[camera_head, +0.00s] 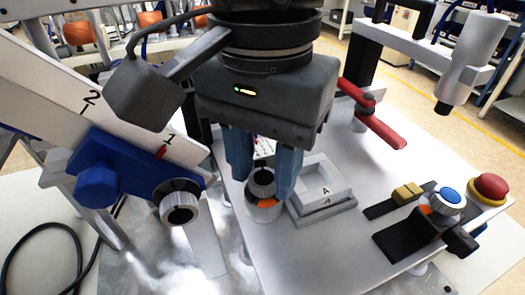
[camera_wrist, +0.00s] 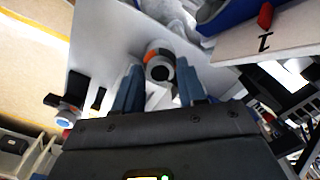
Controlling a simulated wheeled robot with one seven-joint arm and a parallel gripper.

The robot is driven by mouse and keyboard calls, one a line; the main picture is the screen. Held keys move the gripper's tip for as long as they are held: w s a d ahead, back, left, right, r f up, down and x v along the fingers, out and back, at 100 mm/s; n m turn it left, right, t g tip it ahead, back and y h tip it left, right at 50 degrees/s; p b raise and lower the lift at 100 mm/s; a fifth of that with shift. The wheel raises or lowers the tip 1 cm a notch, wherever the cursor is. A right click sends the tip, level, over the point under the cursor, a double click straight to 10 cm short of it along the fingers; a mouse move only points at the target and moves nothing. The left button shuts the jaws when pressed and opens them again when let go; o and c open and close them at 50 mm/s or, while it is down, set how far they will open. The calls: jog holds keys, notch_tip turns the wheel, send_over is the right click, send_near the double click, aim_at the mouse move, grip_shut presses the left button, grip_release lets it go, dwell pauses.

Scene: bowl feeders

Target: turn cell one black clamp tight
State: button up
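My gripper (camera_head: 262,185) points down with its two blue fingers spread. Between and just beyond the fingertips is a round knob with a black and grey face (camera_head: 262,182), on a pale cylinder with an orange mark. The wrist view shows this knob (camera_wrist: 160,68) between the fingertips (camera_wrist: 159,72), with narrow gaps on both sides, so the fingers look open and not closed on it. A second black and silver knob (camera_head: 179,207) sits on the blue bracket (camera_head: 120,170) at left. I cannot tell which part is the black clamp.
A white tray marked A (camera_head: 323,184) stands right of the fingers. A red handle (camera_head: 378,122) is behind it. At right are a black fixture (camera_head: 405,240), a blue button (camera_head: 449,196) and a red button (camera_head: 490,187). A sloping white rail (camera_head: 50,95) rises at left.

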jog(key=c, duration=0.7)
jog(key=shift+o, duration=0.2)
jog(key=shift+b, duration=0.4)
jog(key=shift+f+m+b, duration=0.25)
jog(key=shift+m+b, duration=0.75)
jog(key=shift+b, duration=0.2)
jog(key=m+b, duration=0.3)
jog(key=b, duration=0.1)
jog(key=shift+m, duration=0.3)
jog(key=m+b, duration=0.4)
jog(key=shift+r, duration=0.1)
jog(key=shift+r+m+b, duration=0.15)
jog(key=shift+m+b, duration=1)
jog(key=shift+m, duration=1.05)
